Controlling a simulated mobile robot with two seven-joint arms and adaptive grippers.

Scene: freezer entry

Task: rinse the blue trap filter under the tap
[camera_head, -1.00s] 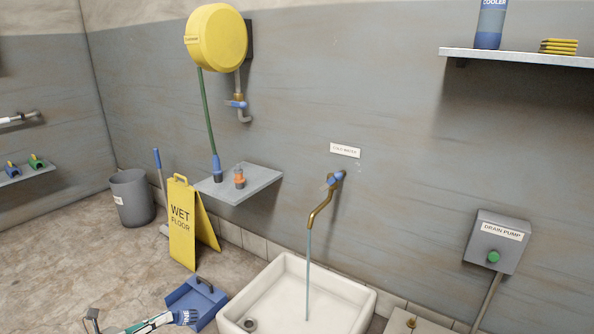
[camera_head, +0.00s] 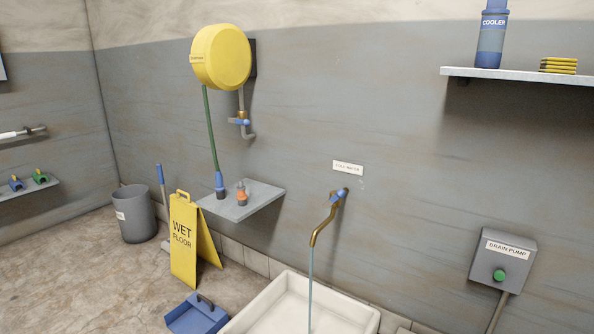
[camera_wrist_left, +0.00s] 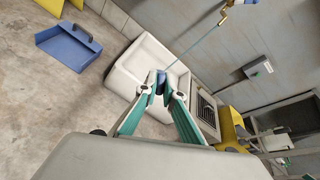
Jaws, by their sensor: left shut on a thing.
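The brass tap (camera_head: 327,219) with a blue handle is on the wall, and a thin stream of water (camera_head: 310,285) runs from it towards the white sink (camera_head: 345,307). In the left wrist view, my left gripper (camera_wrist_left: 160,84) is shut on a small blue piece, the trap filter (camera_wrist_left: 161,76). It is seen against the sink (camera_wrist_left: 137,66); the stream (camera_wrist_left: 196,43) slants down towards it. I cannot tell whether water touches the filter. The fingers hide part of it. My right gripper is not seen in either view.
A blue dustpan (camera_head: 198,315) and a yellow wet-floor sign (camera_head: 184,240) stand left of the sink. A small shelf (camera_head: 240,205) juts from the wall above. The drain pump box (camera_head: 503,262) with a green button is at the right. The front of the sink is cut off.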

